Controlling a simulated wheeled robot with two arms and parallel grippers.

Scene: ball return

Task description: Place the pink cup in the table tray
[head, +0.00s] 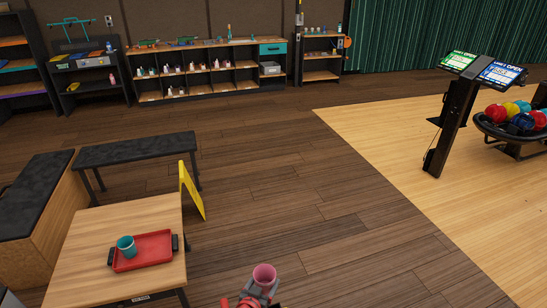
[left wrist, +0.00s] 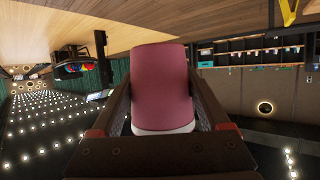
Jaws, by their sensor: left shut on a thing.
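The pink cup (head: 264,275) is at the bottom middle of the head view, held above the floor with its open rim up. My left gripper (head: 258,290) is shut on it. In the left wrist view the cup (left wrist: 162,90) fills the space between the two fingers (left wrist: 162,118). The red tray (head: 152,250) with dark handles lies on the light wood table (head: 92,235) at the lower left. My right gripper is not in view.
A yellow floor sign (head: 191,190) stands just behind the table's right side. A dark bench (head: 135,150) and a dark-topped wooden box (head: 35,215) are behind and left. A screen stand (head: 452,125) and ball rack (head: 515,130) are far right. The middle floor is clear.

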